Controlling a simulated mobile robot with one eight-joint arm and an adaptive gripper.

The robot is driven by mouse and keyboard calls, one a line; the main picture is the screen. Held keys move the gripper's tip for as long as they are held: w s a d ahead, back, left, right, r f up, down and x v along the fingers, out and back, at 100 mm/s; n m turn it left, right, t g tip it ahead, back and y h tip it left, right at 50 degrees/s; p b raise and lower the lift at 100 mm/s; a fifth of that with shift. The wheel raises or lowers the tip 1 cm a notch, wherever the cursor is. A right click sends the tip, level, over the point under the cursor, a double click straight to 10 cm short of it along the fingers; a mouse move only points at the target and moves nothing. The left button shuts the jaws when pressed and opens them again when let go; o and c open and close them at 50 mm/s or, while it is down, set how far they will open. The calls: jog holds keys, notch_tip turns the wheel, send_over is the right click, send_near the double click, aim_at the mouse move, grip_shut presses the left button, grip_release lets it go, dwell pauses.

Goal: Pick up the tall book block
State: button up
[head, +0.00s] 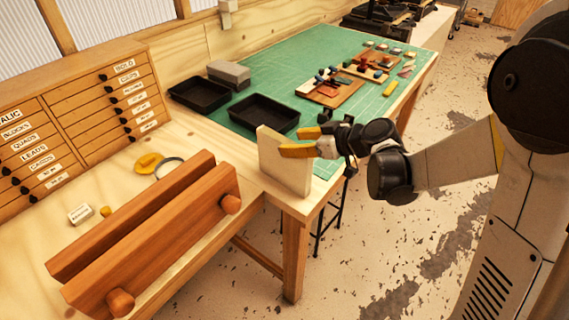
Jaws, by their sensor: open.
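The tall book block (286,170) is a pale, upright slab standing at the corner of the wooden bench, by the edge of the green mat. My gripper (296,141) comes in from the right with yellow-tipped fingers. It is open. One finger overlaps the near face of the block near its top edge, and the other shows beyond the top edge on the far side. The fingers appear to straddle the block's upper right part; whether they touch it I cannot tell.
A wooden press (150,235) with two beams lies left of the block. Two black trays (262,113) and a grey block (229,73) sit behind it. A drawer cabinet (75,115) stands at left. The green mat (300,62) holds boards with small tools farther back.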

aim_at(286, 142)
jog(key=x, duration=0.3)
jog(key=shift+w+a+f, duration=0.1)
jog(key=shift+w+f, duration=0.05)
jog(key=shift+c, duration=0.4)
grip_shut()
jog(key=shift+r, duration=0.2)
